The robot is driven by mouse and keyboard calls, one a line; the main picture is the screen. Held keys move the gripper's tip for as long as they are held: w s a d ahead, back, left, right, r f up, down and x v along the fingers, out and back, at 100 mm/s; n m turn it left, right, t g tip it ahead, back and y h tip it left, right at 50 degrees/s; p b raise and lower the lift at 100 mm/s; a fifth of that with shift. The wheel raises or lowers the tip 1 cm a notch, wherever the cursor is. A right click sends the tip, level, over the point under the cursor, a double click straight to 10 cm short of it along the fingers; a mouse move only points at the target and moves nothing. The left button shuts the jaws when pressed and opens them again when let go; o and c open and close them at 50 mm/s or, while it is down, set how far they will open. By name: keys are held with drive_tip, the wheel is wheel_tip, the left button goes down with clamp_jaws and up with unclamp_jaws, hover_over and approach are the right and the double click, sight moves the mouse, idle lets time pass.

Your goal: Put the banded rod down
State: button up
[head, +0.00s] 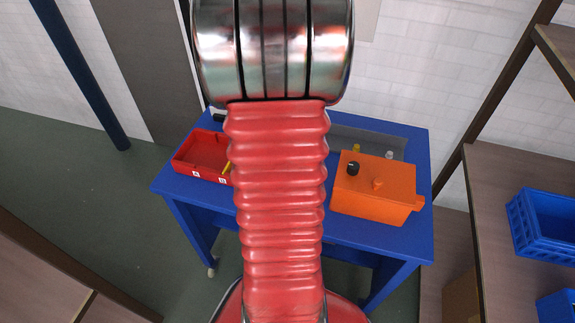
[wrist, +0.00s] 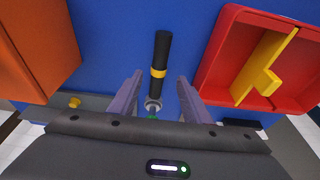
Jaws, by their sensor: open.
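The banded rod (wrist: 161,55) is black with a yellow band and a metallic end. In the wrist view it shows against the blue cart top (wrist: 115,35), in the gap between my fingers. My gripper (wrist: 159,80) is open, with one finger on each side of the rod and visible gaps between. The rod's metallic end is towards the gripper body. I cannot tell whether the rod lies flat or is tilted. In the head view my red arm hides the rod and gripper; the blue cart (head: 415,150) shows around it.
A red tray (head: 190,176) with a yellow divider (wrist: 262,75) is on the cart's left in the head view. An orange box (head: 372,200) with knobs is on its right. A grey strip (head: 375,138) runs behind. Blue crates (head: 545,225) stand on a shelf at right.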

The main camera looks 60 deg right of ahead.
drive_tip(key=shift+x, duration=2.25)
drive_tip(key=shift+s, duration=0.15)
drive_tip(key=shift+c, duration=0.5)
clamp_jaws()
